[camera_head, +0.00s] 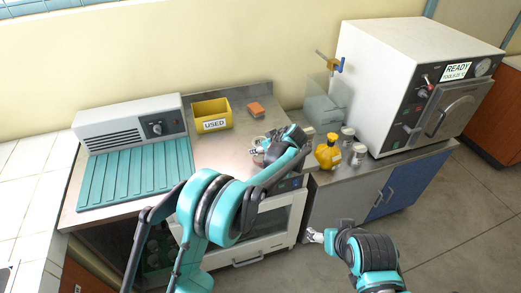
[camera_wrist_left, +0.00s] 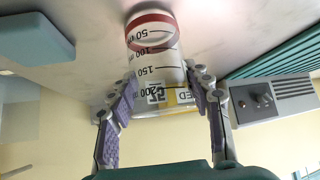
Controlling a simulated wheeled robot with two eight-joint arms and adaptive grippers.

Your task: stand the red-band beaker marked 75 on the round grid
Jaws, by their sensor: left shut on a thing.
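In the left wrist view a clear glass beaker (camera_wrist_left: 153,62) with a red band and black scale marks from 50 to 200 stands between the purple-padded fingers of my left gripper (camera_wrist_left: 165,100). The gripper is shut on it. I cannot read a 75 on it. In the head view my left gripper (camera_head: 273,148) is over the right part of the steel bench, and the arm partly hides what is under it. I cannot make out the round grid clearly. My right gripper (camera_head: 315,236) is low, in front of the bench, and its finger opening is too small to judge.
A yellow USED bin (camera_head: 211,113) and an orange block (camera_head: 256,110) are at the back of the bench. A grey unit with a teal ribbed surface (camera_head: 135,172) is left. A yellow bottle (camera_head: 328,152) and jars stand right, before the white autoclave (camera_head: 400,80).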

